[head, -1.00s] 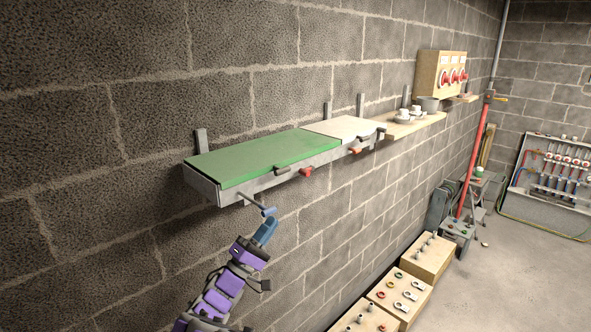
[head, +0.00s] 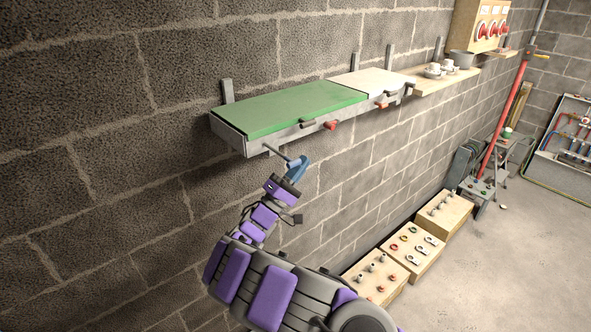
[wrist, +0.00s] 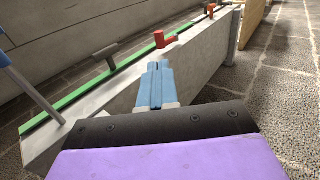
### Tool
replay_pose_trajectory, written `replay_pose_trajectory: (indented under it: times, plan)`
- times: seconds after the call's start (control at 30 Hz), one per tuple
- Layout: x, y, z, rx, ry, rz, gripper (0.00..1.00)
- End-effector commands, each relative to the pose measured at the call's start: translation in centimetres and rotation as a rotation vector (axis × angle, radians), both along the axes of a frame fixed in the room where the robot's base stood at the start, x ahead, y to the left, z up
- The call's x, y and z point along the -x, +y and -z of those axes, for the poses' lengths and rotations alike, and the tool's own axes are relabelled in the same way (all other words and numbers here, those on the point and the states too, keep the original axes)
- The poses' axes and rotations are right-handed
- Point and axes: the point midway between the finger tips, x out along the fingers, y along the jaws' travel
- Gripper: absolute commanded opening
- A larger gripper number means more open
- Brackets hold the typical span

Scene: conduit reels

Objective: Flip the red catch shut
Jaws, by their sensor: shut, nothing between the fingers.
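The red catch (head: 331,125) sits on the front face of the grey wall shelf (head: 285,137), beside a dark grey handle (head: 308,124). In the wrist view the red catch (wrist: 160,39) stands just beyond my fingertips, with a short stub pointing sideways. I cannot tell its exact angle. My gripper (head: 303,161) is shut and empty, its blue fingers below and left of the catch in the head view. In the wrist view my gripper (wrist: 158,66) points along the shelf front toward the catch, apparently apart from it.
A thin grey rod (head: 277,152) sticks out of the shelf's near end, close to my gripper. An orange-red catch (head: 381,105) sits farther along. Wooden boxes (head: 412,262) stand on the floor; open floor lies right.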

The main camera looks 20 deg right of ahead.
Motion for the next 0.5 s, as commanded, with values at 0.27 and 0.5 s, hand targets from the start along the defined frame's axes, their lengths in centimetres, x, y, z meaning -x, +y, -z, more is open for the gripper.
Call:
replay_pose_trajectory:
  times: [0.27, 0.5]
  plan:
    - [-1.4, -4.1, -3.8, -0.003, -0.001, 0.002, 0.00]
    - [-2.2, -6.1, -5.6, -0.001, -0.001, 0.000, 0.00]
